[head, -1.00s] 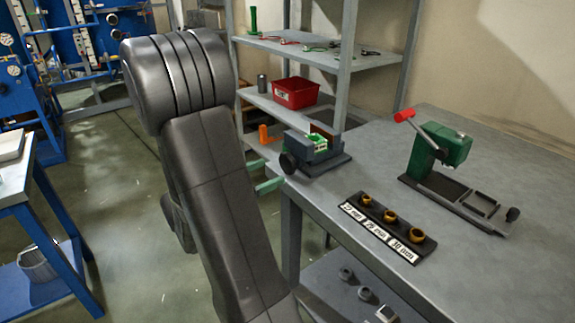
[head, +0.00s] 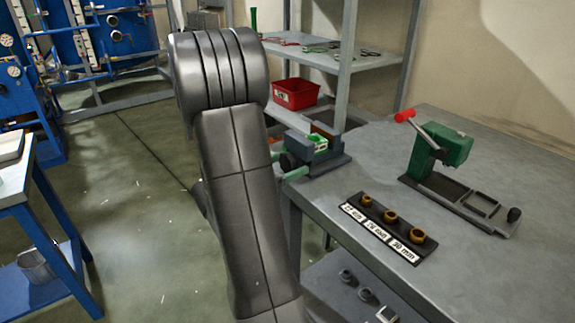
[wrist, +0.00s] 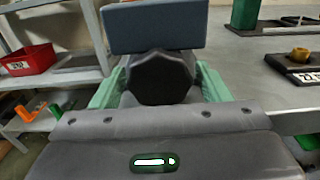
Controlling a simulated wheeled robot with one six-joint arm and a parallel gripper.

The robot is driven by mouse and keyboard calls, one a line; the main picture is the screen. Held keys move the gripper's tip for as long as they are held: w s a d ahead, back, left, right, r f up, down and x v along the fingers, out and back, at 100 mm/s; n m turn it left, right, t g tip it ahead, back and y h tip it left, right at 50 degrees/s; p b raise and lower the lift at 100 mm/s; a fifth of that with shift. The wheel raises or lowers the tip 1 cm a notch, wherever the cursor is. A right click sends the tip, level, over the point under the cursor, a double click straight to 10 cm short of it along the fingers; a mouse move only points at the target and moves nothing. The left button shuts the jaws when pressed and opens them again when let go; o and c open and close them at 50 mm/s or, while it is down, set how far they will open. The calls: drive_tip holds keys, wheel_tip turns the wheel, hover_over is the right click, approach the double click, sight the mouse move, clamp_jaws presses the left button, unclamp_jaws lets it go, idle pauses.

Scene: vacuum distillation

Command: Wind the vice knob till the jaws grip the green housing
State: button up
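The vice (head: 318,160) is a blue-grey block on the back left corner of the grey bench. The green housing (head: 319,142) sits at its top, between the jaws; whether they touch it I cannot tell. The vice's black round knob (wrist: 161,78) faces my wrist camera, with the vice body (wrist: 155,26) behind it. My gripper (wrist: 160,84) has its green fingers either side of the knob, very close to its edges. Whether they press on it I cannot make out. In the head view my arm partly hides the knob and fingers.
A rack of several brass rings (head: 390,217) and a green hand press (head: 445,148) with a red-tipped lever stand on the bench to the right. A shelf with a red bin (head: 295,94) is behind the vice. Open floor lies to the left.

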drive_tip(key=c, duration=0.8)
drive_tip(key=shift+f+m+b, duration=0.15)
drive_tip(key=shift+m+b, duration=0.15)
drive_tip(key=shift+b, duration=0.1)
drive_tip(key=shift+m+b, duration=0.5)
drive_tip(key=shift+b, duration=0.15)
drive_tip(key=m+b, duration=0.2)
drive_tip(key=b, duration=0.1)
drive_tip(key=shift+f+m, duration=0.1)
drive_tip(key=shift+m, duration=0.2)
drive_tip(key=shift+o, duration=0.2)
drive_tip(key=shift+w+m+b, duration=0.15)
drive_tip(key=shift+m+b, duration=0.65)
drive_tip(key=shift+b, duration=0.05)
drive_tip(key=shift+r, duration=0.25)
drive_tip(key=shift+r+m, duration=0.15)
drive_tip(key=shift+m, duration=0.15)
